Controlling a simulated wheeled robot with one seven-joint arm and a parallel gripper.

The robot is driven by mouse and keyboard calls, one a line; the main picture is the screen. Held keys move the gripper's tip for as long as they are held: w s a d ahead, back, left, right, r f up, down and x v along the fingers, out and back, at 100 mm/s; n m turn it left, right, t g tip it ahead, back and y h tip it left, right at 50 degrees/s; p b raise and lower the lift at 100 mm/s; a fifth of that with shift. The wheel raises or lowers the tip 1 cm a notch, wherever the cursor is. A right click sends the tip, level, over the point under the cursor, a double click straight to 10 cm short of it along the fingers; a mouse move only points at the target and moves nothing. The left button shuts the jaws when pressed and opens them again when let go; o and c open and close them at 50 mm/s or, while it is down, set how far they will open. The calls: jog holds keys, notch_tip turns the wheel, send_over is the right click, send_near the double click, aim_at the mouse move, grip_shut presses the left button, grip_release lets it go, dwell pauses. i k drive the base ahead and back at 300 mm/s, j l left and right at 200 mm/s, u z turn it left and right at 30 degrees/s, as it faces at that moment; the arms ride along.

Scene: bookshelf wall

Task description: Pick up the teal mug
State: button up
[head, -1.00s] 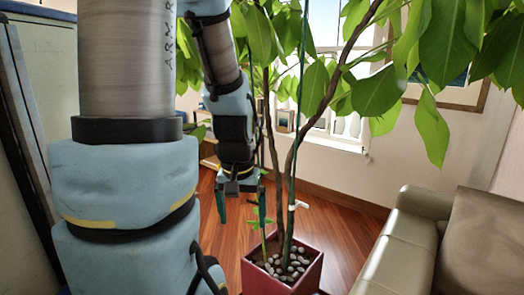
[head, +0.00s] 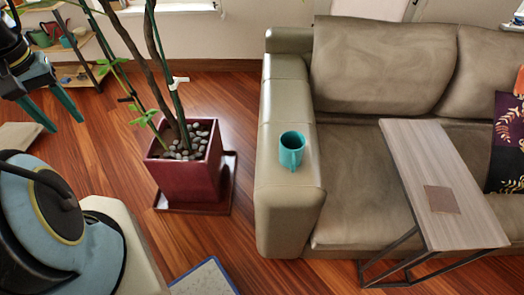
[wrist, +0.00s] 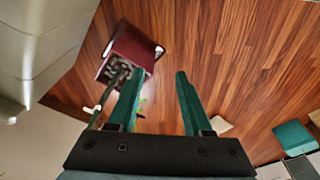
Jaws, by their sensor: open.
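The teal mug (head: 292,150) stands upright on the flat arm of the beige sofa (head: 275,90) in the head view, right of the potted plant. My gripper (head: 58,112) is at the upper left of the head view, far from the mug, with the plant between them. In the wrist view my gripper (wrist: 155,85) has its two green fingers apart with nothing between them. The mug cannot be made out in the wrist view.
A plant in a dark red square pot (head: 190,170) stands on the wooden floor left of the sofa. A small side table (head: 430,180) overhangs the sofa seat. A low shelf (head: 62,50) with pots stands at the back left. Floor between pot and sofa is narrow.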

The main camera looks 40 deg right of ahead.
aim_at(293, 143)
jog(key=i+j+z, duration=0.1)
jog(key=z, duration=0.25)
jog(key=j+z, duration=0.35)
jog(key=i+j+z, duration=0.1)
jog(key=j+z, duration=0.25)
jog(key=l+z, duration=0.1)
jog(key=z, duration=0.4)
